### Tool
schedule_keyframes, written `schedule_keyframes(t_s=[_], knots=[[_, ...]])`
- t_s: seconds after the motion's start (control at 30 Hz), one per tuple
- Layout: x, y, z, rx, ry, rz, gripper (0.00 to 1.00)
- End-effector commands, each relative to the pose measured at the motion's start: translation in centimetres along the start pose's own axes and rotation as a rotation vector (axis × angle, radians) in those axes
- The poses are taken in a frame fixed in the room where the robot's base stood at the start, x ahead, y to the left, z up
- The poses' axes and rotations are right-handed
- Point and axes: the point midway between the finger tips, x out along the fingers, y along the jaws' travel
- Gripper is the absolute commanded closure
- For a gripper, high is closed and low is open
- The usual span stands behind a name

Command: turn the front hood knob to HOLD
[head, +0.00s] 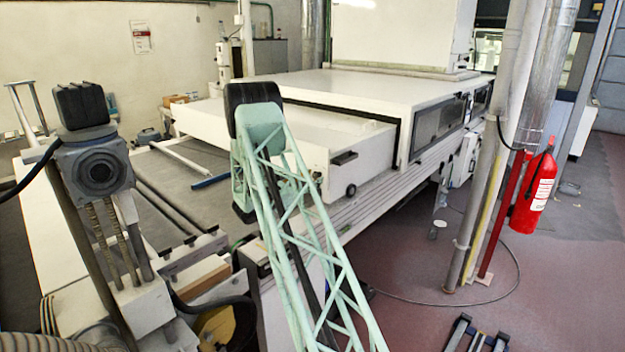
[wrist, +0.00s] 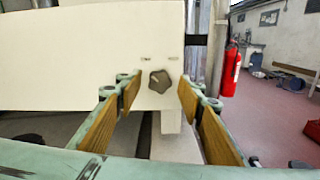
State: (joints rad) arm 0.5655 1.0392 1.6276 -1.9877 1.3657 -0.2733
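The front hood knob (wrist: 160,82) is a dark, lobed knob on the white front panel (wrist: 80,60) in the wrist view. A faint light mark shows near its upper left side. Two small labels sit above it, one to the left and one to the right, too small to read. My gripper (wrist: 159,93) is open, its wood-coloured finger pads on either side of the knob with gaps to it. In the head view a dark round knob (head: 351,190) shows low on the white front hood (head: 325,172). My gripper cannot be made out there.
A dark handle (head: 344,157) is on the hood's side in the head view. A red fire extinguisher (head: 535,187) hangs by a post at right, and shows in the wrist view (wrist: 231,70). A cable lies on the reddish floor, which is mostly clear.

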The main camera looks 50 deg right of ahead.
Motion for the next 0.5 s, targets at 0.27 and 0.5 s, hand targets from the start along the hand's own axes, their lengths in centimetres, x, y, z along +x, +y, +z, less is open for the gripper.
schedule_keyframes(t_s=[0.27,0.5], knots=[[0.64,0.00,0.02,0.000,0.000,0.000,0.65],[0.62,0.01,0.02,0.000,0.000,0.000,0.71]])
